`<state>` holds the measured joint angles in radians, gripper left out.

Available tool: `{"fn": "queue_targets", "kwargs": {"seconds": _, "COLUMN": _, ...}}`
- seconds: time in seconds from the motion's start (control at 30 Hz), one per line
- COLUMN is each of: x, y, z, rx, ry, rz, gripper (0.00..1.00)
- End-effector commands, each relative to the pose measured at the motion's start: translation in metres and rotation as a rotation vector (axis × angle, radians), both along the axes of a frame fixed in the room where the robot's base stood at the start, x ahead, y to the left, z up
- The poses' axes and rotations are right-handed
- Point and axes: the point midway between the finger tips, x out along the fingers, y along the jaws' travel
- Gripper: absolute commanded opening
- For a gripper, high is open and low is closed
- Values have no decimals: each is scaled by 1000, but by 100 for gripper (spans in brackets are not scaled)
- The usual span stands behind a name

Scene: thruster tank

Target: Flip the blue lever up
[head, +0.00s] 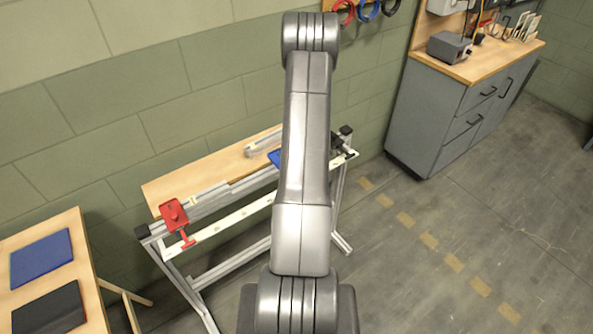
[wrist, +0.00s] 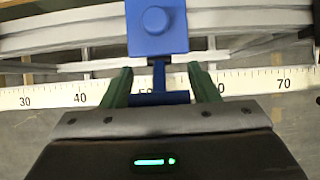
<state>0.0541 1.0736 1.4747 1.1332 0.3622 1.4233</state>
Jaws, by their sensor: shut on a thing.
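The blue lever's square housing (wrist: 157,38) with its round knob is at the top centre of the wrist view. A thin blue stem runs from it toward the bottom of the picture and ends in a short blue crossbar (wrist: 160,98). My gripper (wrist: 160,74) has its two green fingers on either side of the stem and crossbar, shut on the lever's handle. In the head view, only a bit of the blue lever (head: 274,157) shows left of my arm. My arm hides the rest of it and my gripper there.
A red lever (head: 174,214) with a T-shaped handle sits at the left end of the metal-framed bench. A white ruler strip (wrist: 272,83) runs along the front rail. A wooden table (head: 75,240) with blue and black mats stands left; a grey cabinet (head: 432,110) stands right.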

Motion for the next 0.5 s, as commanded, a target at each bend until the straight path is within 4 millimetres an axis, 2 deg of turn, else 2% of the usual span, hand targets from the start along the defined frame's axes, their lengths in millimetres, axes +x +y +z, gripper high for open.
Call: {"fn": "queue_targets", "kwargs": {"seconds": 0.5, "x": 5, "y": 4, "z": 4, "rx": -105, "ry": 144, "rz": 3, "gripper": 32}}
